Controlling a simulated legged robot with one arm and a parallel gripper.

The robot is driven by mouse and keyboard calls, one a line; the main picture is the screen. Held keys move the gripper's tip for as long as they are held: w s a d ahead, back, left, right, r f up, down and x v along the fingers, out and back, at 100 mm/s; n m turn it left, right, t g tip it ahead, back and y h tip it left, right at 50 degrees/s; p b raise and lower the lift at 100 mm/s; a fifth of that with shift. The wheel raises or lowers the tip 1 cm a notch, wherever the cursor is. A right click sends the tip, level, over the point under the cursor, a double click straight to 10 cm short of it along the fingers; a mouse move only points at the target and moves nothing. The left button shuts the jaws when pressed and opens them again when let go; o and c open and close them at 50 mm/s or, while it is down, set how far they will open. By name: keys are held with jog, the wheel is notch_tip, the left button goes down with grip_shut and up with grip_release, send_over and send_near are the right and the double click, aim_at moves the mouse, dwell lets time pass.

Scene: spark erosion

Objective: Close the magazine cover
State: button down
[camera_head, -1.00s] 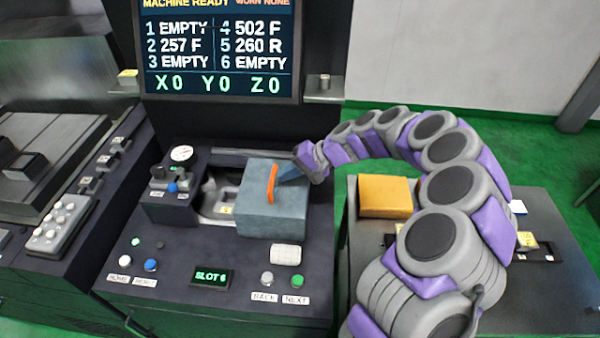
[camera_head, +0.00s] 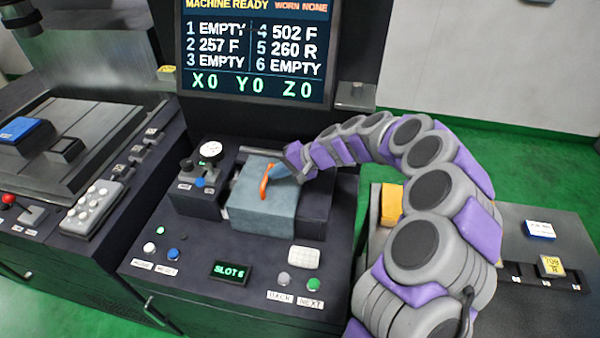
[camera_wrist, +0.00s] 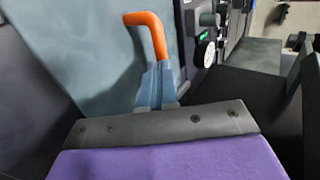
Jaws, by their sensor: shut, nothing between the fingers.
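The magazine cover (camera_head: 263,210) is a grey-blue box with an orange handle (camera_head: 264,184), sitting on the dark machine console (camera_head: 200,245). It lies close beside the small gauge block on its left, and the magazine opening is hidden from view. My gripper (camera_head: 273,177) is at the handle's right side, with its blue fingers shut and nothing between them. In the wrist view the fingers (camera_wrist: 158,75) are together just below the orange handle (camera_wrist: 152,32), touching or nearly touching it. The cover's grey-blue face (camera_wrist: 85,50) fills the left of that view.
The control block with a round gauge (camera_head: 210,150) stands left of the cover. Buttons and the SLOT 6 display (camera_head: 231,271) line the console front. A side table (camera_head: 520,280) at right holds a yellow block (camera_head: 391,204) and small labelled pieces. A screen (camera_head: 255,50) stands behind.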

aim_at(260, 183)
jog(key=a, duration=0.3)
jog(key=w+a, duration=0.1)
jog(key=a, duration=0.1)
jog(key=shift+a+f, duration=0.15)
jog(key=shift+a, duration=0.1)
jog(key=shift+s, duration=0.1)
jog(key=shift+d, duration=0.1)
jog(key=shift+d, duration=0.15)
jog(key=p+v, duration=0.2)
jog(key=v, duration=1)
jog(key=shift+d, duration=0.5)
